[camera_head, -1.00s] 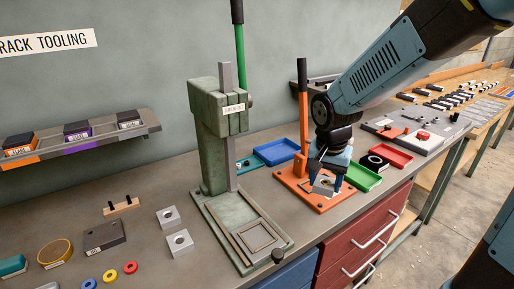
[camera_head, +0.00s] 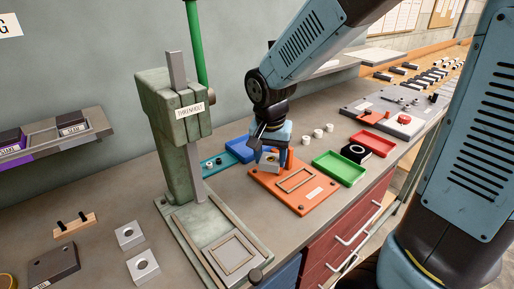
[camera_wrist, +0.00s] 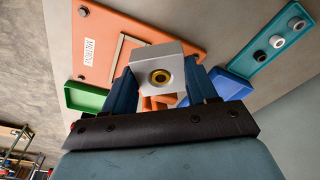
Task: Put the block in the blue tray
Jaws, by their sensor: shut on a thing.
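My gripper (camera_head: 270,150) is shut on a silver block (camera_head: 269,161) with a brass-lined hole. The wrist view shows the block (camera_wrist: 150,62) between the two blue fingers. In the head view the block appears over the back left part of the orange press base (camera_head: 293,190); its height is hard to judge. The blue tray (camera_head: 238,149) lies behind and left of my gripper, partly hidden by it. In the wrist view a part of the blue tray (camera_wrist: 231,87) shows beyond the right finger, apart from the block.
A green fly press (camera_head: 172,115) stands left. A teal rack (camera_head: 211,166) with small bushes is beside the blue tray. A green tray (camera_head: 338,168) and a black block (camera_head: 356,150) are right. Two silver blocks (camera_head: 129,236) (camera_head: 142,266) lie front left. Several white bushes stand behind.

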